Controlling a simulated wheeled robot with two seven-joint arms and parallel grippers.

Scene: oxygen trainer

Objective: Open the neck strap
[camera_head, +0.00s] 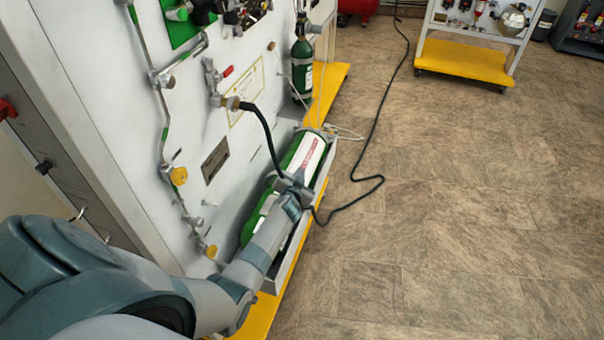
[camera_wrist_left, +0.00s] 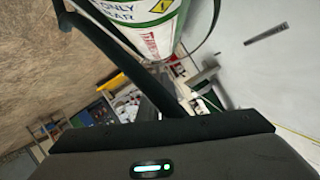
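A green cylinder with a white label (camera_head: 309,152) lies in a tray along the foot of the white panel. Its labelled side also shows large at the top of the left wrist view (camera_wrist_left: 150,12). I cannot clearly make out the neck strap; the near part of the cylinder is partly hidden by my left arm. My left gripper (camera_head: 291,184) is at the cylinder, over its middle in the head view. Whether it touches the cylinder, and how its fingers stand, is unclear. My right gripper is not in view.
A black hose (camera_head: 267,131) runs from a panel valve down toward my left gripper. A dark cable (camera_head: 370,145) lies on the floor. A second green cylinder (camera_head: 302,62) stands upright behind. A yellow-based cart (camera_head: 464,61) stands at the back right. The floor right is clear.

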